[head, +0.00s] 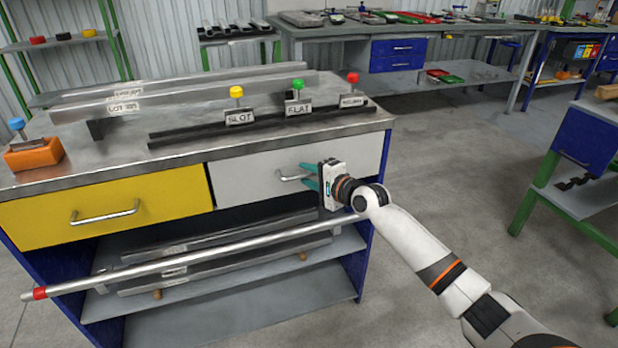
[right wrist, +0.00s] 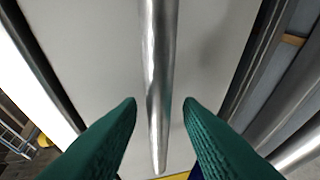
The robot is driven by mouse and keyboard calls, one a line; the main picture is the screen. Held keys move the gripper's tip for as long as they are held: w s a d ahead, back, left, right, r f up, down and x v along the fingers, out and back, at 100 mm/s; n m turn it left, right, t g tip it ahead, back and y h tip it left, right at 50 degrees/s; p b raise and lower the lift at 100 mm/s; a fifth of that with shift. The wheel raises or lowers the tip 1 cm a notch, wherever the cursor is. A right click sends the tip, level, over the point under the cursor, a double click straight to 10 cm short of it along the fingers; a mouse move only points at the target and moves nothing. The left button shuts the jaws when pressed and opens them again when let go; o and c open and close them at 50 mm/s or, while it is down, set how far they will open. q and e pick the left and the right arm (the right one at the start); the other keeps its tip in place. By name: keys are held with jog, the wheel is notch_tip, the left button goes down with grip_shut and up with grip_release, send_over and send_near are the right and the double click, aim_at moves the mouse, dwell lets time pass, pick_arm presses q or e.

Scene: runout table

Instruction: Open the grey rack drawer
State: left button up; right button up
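The grey drawer (head: 240,180) is in the right half of the bench front, and its front looks about flush with the yellow drawer beside it. Its metal bar handle (head: 292,177) is at my right gripper (head: 308,178), whose teal fingers reach in from the right. In the right wrist view the handle (right wrist: 156,75) runs up the picture between the two fingertips (right wrist: 160,104), with a gap on each side. The fingers are open, one on either side of the bar, and do not appear to touch it. My left gripper is not in view.
The yellow drawer (head: 120,209) has its own handle. A long metal rod (head: 190,256) with a red end slants across the bench front below the drawers. Colored knobs, labels and bars stand on the bench top (head: 75,168). The floor (head: 440,190) to the right is clear.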

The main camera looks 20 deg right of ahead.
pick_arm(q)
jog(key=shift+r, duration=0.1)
pick_arm(e)
jog(key=shift+w, duration=0.15)
jog(key=shift+c, duration=0.4)
grip_shut()
jog(key=shift+a, duration=0.1)
